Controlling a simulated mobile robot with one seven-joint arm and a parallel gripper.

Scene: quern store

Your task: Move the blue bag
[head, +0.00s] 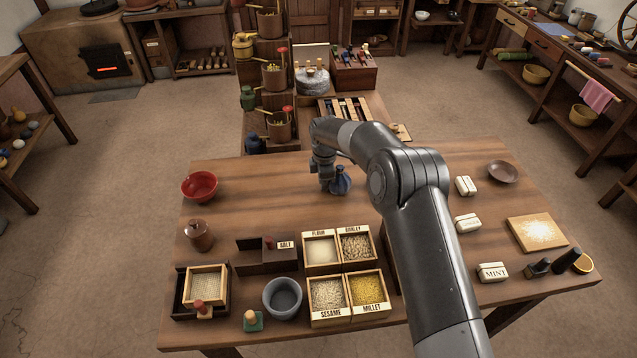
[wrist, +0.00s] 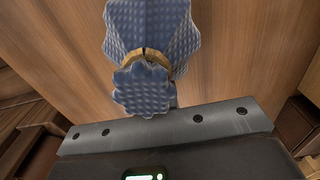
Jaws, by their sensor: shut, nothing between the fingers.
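The blue bag (head: 341,182) stands on the wooden table (head: 260,185) near its far edge. In the wrist view the bag (wrist: 150,30) fills the upper middle, with a gold tie around its neck and a ruffled top facing the camera. My gripper (head: 326,186) points down just left of the bag in the head view, close beside it. It is shut with nothing held. Whether it touches the bag I cannot tell. The fingertips are mostly hidden in both views.
A red bowl (head: 199,186) and a lidded brown jar (head: 199,235) stand at the left. Labelled grain boxes (head: 328,296) and a grey bowl (head: 282,298) fill the front. White packets (head: 467,223) lie at the right. The tabletop left of my gripper is clear.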

